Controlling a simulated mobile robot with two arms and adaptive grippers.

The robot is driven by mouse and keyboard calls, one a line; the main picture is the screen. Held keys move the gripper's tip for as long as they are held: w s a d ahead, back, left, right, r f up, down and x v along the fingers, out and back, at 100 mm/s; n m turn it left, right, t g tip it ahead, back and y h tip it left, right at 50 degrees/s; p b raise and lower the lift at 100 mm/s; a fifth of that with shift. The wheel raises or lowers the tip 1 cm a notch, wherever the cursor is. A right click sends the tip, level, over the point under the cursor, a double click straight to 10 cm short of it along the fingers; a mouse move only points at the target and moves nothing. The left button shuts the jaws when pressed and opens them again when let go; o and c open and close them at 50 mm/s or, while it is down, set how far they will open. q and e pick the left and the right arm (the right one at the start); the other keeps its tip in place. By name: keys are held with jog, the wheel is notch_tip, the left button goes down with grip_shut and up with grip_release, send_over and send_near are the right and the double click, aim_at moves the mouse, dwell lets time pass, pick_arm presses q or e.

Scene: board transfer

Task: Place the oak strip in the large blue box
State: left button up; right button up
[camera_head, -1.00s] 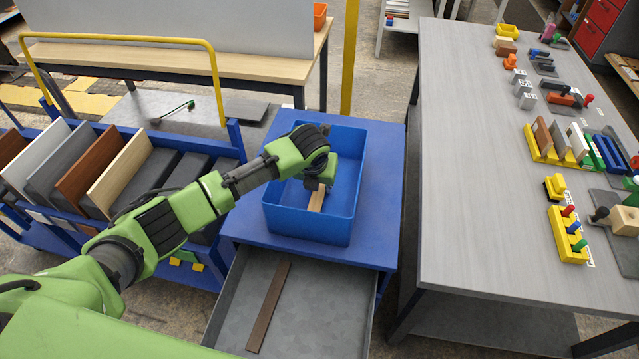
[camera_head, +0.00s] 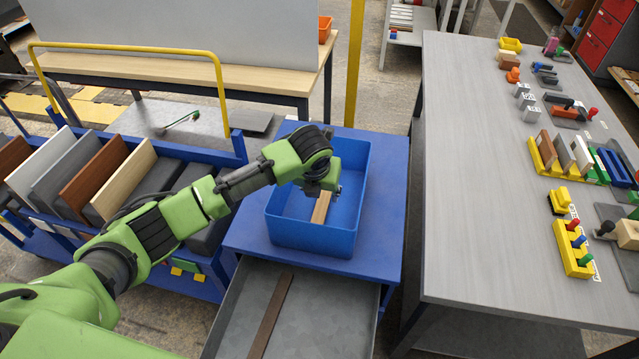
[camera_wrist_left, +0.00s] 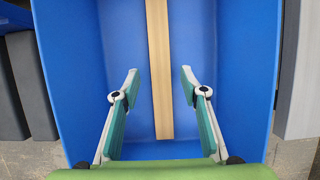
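The oak strip (camera_head: 321,208) is a narrow light-wood bar inside the large blue box (camera_head: 309,238), which stands on a blue-topped cabinet. In the left wrist view the strip (camera_wrist_left: 159,70) lies lengthwise along the middle of the box (camera_wrist_left: 225,60). My left gripper (camera_head: 325,190) is over the box. In the left wrist view its two teal fingers (camera_wrist_left: 158,80) are spread apart, with a clear gap to the strip on both sides. The head view hides part of the strip behind the gripper. My right gripper is not in view.
A dark brown strip (camera_head: 270,315) lies in the open grey drawer (camera_head: 318,320) below the box. A rack with upright boards (camera_head: 125,180) stands at left. A grey table (camera_head: 480,200) with blocks and tools along its far side stands at right.

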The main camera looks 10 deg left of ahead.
pick_arm(q)
jog(key=v, duration=0.8)
jog(key=shift+b, duration=0.3)
